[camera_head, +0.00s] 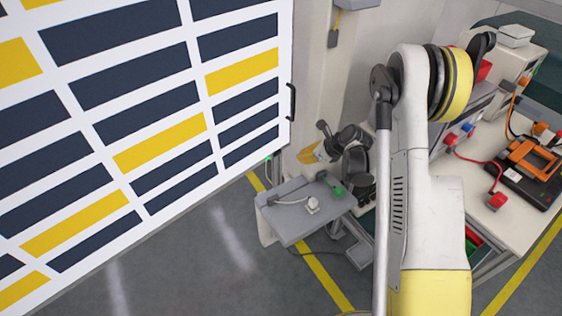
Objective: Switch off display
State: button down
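A large upright white panel (152,14) with rows of dark blue and yellow blocks fills the left side. It may be the display; I see no part of it that is clearly a switch. A black handle (292,101) sits on its right edge. A small green light (268,158) shows by its lower right corner. My white and yellow arm stands right of the middle. My gripper (328,146) seems to be among the dark parts right of the panel, above a grey shelf. Its fingers are too small and overlapped to read.
The grey shelf (290,226) carries a small white object (312,204) with a cable. A green part (337,191) is at its right edge. A workbench (520,225) with orange and red devices stands at right. The floor (190,265) below the panel is clear.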

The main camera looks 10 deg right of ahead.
aim_at(278, 153)
jog(key=shift+s+f+m, duration=0.2)
jog(key=shift+f+m, duration=0.2)
jog(key=shift+f, duration=0.4)
jog(key=w+a+f+b, duration=0.5)
jog(key=w+a+f, duration=0.1)
jog(key=w, duration=0.3)
jog(key=shift+a+f, duration=0.2)
jog(key=shift+f, duration=0.25)
